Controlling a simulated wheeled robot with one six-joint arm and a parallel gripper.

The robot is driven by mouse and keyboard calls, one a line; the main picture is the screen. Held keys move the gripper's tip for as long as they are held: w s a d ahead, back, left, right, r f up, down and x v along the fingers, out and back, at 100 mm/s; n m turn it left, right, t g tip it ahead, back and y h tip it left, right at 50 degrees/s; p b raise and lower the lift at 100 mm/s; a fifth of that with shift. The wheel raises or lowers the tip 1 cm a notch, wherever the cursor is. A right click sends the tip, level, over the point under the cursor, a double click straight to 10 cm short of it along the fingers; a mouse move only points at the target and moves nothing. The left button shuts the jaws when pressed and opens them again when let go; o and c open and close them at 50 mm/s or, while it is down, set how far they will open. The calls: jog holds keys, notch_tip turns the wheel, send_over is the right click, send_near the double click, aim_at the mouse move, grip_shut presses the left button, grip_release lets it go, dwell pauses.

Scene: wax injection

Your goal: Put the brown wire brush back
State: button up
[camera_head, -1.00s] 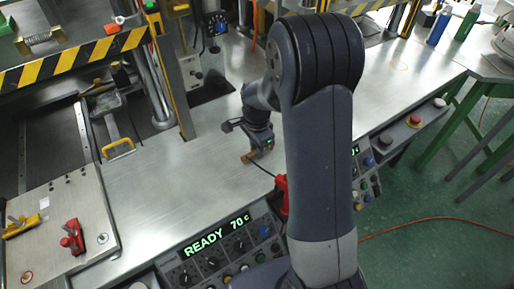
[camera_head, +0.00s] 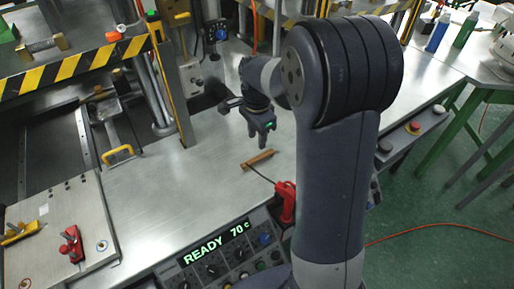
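The brown wire brush (camera_head: 258,159) lies on the steel bench top (camera_head: 180,200), near the bench's front, just behind a red tool. It is a small, slim brown bar, and its bristles are too small to make out. My gripper (camera_head: 258,143) points down above and just behind the brush, apart from it. Its dark fingers look parted, with nothing seen between them.
The red tool (camera_head: 285,202) stands at the front edge beside the control panel (camera_head: 215,248); a thin dark line runs from it toward the brush. A striped press frame (camera_head: 75,62) stands at left. A plate (camera_head: 85,205) holds red and yellow clamps. The bench right of my arm is mostly clear.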

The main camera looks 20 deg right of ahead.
jog(key=shift+r, duration=1.7)
